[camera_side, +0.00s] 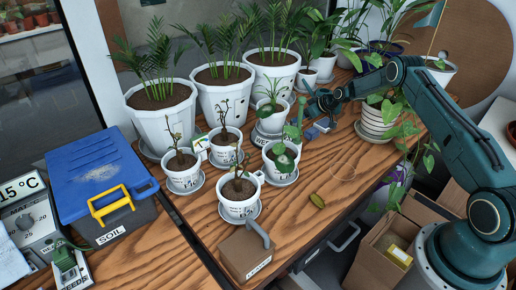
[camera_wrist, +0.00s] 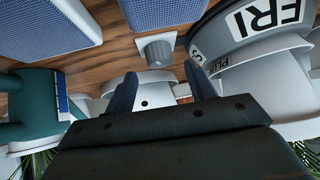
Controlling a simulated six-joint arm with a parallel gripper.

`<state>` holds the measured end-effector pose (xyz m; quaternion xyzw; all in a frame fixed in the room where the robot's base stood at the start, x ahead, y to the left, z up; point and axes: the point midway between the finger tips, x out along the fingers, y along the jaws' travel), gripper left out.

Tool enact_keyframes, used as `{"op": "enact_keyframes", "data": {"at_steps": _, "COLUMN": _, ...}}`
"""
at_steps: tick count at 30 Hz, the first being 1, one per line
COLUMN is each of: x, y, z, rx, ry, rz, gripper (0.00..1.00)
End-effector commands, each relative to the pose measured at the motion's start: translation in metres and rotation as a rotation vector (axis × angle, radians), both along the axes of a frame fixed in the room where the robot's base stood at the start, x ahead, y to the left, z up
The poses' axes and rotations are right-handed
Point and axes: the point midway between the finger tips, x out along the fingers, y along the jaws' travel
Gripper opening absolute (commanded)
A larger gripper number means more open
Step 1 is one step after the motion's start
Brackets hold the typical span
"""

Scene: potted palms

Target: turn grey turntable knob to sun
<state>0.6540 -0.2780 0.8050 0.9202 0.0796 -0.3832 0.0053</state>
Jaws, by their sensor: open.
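The grey knob (camera_wrist: 157,51) shows in the wrist view as a short cylinder at the end of a grey bracket, above the wooden bench. It is beyond my fingertips and roughly between them in the picture, apart from both. A round grey rim (camera_wrist: 228,42) with a white label reading FRI is to its right, likely the turntable. No sun mark is readable. My gripper (camera_wrist: 160,84) is open with nothing between its fingers. In the side view my gripper (camera_side: 309,104) is low among the pots at the back of the bench; the knob cannot be made out there.
Two blue mesh-faced blocks (camera_wrist: 58,28) are close to the knob in the wrist view. White potted palms (camera_side: 163,118) stand behind, smaller pots (camera_side: 237,210) in front. A striped pot (camera_side: 374,122) is to the right. The front right of the bench (camera_side: 350,170) is mostly clear.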

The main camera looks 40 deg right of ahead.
Motion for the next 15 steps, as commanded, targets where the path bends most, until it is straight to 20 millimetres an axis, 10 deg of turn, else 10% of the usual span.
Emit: {"op": "enact_keyframes", "data": {"at_steps": 15, "x": 0.023, "y": 0.005, "z": -0.024, "rx": 0.001, "ry": 0.001, "rz": -0.001, "gripper": 0.55}}
